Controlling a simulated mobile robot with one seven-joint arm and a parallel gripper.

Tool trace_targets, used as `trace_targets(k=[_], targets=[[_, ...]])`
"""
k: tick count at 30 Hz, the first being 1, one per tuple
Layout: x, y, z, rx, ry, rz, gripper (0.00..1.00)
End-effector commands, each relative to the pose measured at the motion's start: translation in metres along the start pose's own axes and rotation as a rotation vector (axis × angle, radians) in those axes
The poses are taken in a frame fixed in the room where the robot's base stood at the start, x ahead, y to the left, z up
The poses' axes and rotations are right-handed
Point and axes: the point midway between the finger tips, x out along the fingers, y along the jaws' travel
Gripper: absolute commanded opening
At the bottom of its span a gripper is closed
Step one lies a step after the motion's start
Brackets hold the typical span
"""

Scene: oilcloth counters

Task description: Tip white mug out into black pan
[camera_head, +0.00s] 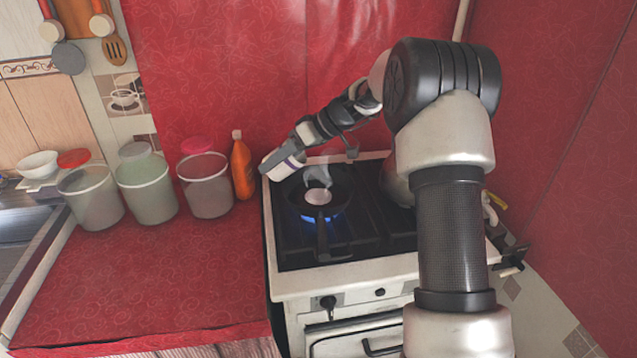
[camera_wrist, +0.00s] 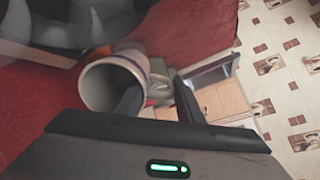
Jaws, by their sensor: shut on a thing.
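The black pan (camera_head: 338,206) sits on a lit burner of the stove, its handle pointing to the front. A pale round patch (camera_head: 318,196) lies in it, with whitish steam above. My gripper (camera_head: 298,150) is shut on the white mug (camera_head: 283,167) and holds it up at the stove's back left, by the pan's far left side. The mug is tipped well over on its side. In the wrist view the mug (camera_wrist: 98,88) shows its open mouth and pale inside, with one finger at its rim. I see no contents in it. Where exactly the fingers grip is unclear.
An orange bottle (camera_head: 242,168) and several lidded tubs (camera_head: 207,188) stand left of the stove (camera_head: 345,280), against the red wall. A kettle-like grey thing is partly hidden behind my arm, on the right burners. The red counter (camera_head: 170,285) in front is clear.

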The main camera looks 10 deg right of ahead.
Motion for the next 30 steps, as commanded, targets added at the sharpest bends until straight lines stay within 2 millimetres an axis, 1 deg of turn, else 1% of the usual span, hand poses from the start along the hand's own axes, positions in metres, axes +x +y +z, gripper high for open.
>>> trace_targets(k=[6, 30], targets=[[-0.0004, 0.0017, 0.0020, 0.001, 0.061, -0.033, 0.00], [-0.0016, 0.0054, 0.0082, 0.002, 0.195, -0.110, 0.00]])
